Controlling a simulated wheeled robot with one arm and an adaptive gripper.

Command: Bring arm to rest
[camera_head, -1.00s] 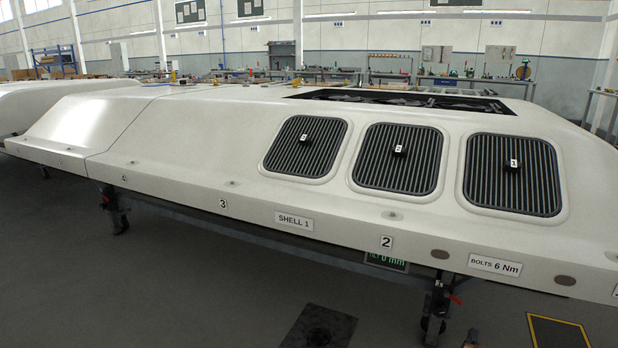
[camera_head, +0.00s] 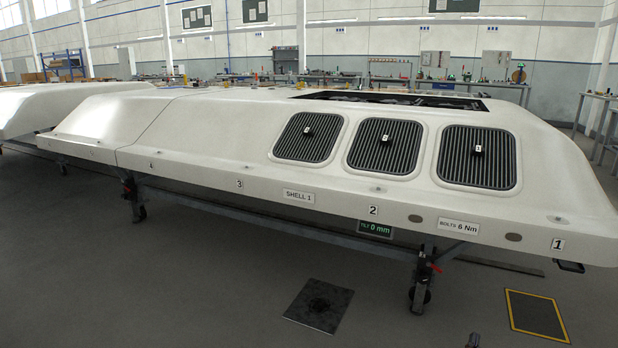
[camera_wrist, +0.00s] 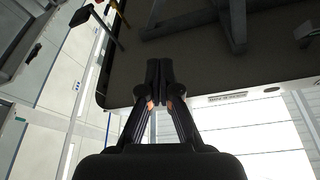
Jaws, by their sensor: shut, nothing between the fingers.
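My gripper (camera_wrist: 158,88) shows in the wrist view, its two dark fingers together and nothing between them. It is not in the head view, apart from a small dark piece at the bottom edge that I cannot identify. The wrist view is tilted, with a dark panel edge, pale walls and bright windows behind the fingers. The long white shell (camera_head: 335,185) stands on a wheeled frame in the head view, well clear in front of me.
The shell carries three dark ribbed grilles (camera_head: 387,147) and a dark opening (camera_head: 395,99) on top. A caster (camera_head: 420,296) stands below its front edge. A dark floor plate (camera_head: 320,305) and a yellow-edged square (camera_head: 537,316) lie on open grey floor. Benches line the back wall.

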